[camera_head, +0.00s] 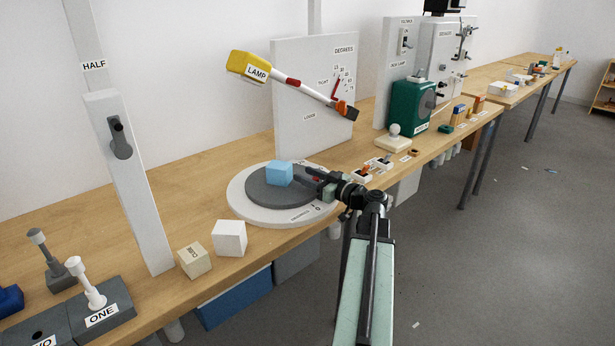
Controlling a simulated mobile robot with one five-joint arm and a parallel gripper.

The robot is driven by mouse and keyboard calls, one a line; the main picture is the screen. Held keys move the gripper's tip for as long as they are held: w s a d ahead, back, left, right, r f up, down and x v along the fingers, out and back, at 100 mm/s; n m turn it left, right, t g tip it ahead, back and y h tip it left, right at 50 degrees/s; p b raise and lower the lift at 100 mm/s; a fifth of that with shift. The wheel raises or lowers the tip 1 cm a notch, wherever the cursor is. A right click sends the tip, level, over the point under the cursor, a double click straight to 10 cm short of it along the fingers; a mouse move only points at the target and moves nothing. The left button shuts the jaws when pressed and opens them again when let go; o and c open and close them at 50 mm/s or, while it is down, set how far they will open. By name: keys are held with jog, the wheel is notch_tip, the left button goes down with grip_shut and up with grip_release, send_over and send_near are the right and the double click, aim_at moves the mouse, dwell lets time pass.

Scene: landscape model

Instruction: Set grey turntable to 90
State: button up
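The grey turntable (262,196) is a flat round disc on a wider white round base (249,211), near the front edge of the bench. A light blue block (279,173) sits on the disc near its far side. A small label and marks are on the base's front right rim, too small to read. My gripper (311,176) reaches in from the right, with its fingertips over or at the disc's right edge, just right of the blue block. Whether it touches the disc, and whether its fingers are apart, I cannot tell. Part of the disc's right rim is hidden behind it.
A yellow lamp (247,67) on a jointed arm hangs above the turntable, before an upright white panel (289,101). A white cube (229,238) and a beige cube (194,260) stand left of the base. A green box (408,107) stands farther back right.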

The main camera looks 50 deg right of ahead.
aim_at(318, 180)
jog(key=shift+s, duration=0.1)
jog(key=s, duration=0.7)
jog(key=shift+s+d, duration=0.3)
